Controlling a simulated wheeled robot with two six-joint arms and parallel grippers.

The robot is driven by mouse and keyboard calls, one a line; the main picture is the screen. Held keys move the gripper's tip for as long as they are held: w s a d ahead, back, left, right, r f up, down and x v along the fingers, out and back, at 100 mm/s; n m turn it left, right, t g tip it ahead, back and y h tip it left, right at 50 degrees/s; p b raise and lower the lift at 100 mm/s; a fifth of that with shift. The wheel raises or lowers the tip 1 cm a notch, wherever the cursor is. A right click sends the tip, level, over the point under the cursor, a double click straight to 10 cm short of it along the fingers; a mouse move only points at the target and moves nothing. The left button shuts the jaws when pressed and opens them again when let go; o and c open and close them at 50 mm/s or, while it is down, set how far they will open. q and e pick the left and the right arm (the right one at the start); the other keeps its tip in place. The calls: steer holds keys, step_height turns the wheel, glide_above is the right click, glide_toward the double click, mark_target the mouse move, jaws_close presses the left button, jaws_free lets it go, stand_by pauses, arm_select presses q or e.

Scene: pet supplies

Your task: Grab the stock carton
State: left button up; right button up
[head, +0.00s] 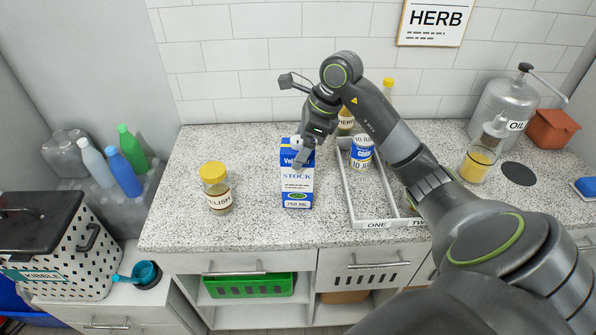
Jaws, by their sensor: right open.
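My right gripper (302,154) reaches over from the right and is open at the carton's upper part. Its fingers cover some of the carton's top; whether they touch it I cannot tell. My left gripper is not in view.
A yellow-lidded relish jar (216,188) stands left of the carton. A grey tray (368,223) with a blue-labelled can (361,153) and bottles is close on the right. A metal oil canister (503,105) stands at the far right. Counter in front of the carton is clear.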

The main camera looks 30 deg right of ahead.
mark_target(298, 176)
steer(key=shift+p+x, duration=0.45)
steer(key=shift+x, duration=1.2)
steer(key=shift+w+r, duration=0.2)
jaws_close()
